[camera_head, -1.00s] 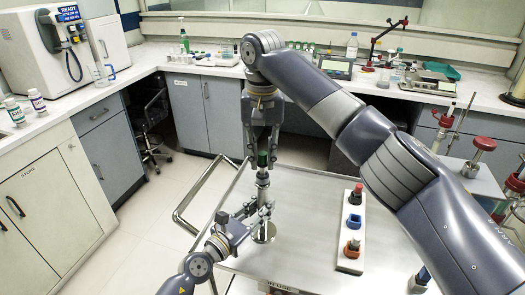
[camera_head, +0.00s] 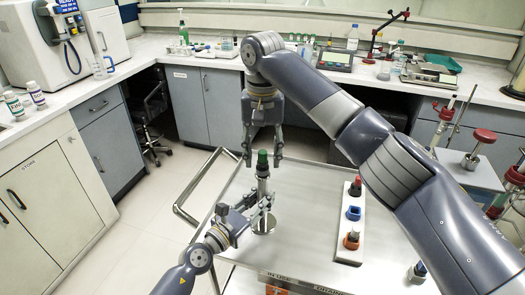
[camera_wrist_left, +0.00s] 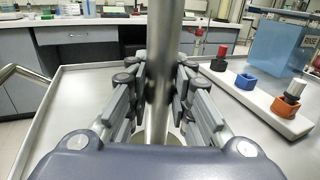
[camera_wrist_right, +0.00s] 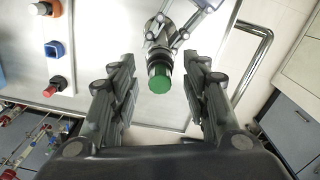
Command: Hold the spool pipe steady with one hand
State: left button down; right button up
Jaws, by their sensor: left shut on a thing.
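The spool pipe (camera_head: 262,187) is a metal upright with a dark collar and a green top (camera_head: 263,158). It stands on a round base (camera_head: 264,226) on the steel cart top. My left gripper (camera_head: 264,207) is shut on the pipe's shaft below the collar. In the left wrist view the shaft (camera_wrist_left: 162,60) runs upright between its finger pads. My right gripper (camera_head: 263,157) points down from above, open, with one finger on each side of the green top and gaps between. In the right wrist view the green top (camera_wrist_right: 159,84) shows between the spread fingers.
A white rack (camera_head: 348,240) to the right on the cart holds a red-capped piece (camera_head: 355,187), a blue ring (camera_head: 353,214) and an orange one (camera_head: 351,241). A cart rail (camera_head: 185,200) is at the left. Red-knobbed stands (camera_head: 480,145) are at far right.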

aim_at(263, 152)
notch_tip(263, 152, up, 12)
dwell(0.7)
pick_arm(q)
jog(key=c, duration=1.3)
grip_release()
jog(key=shift+c, duration=0.2)
jog(key=shift+s, duration=0.1)
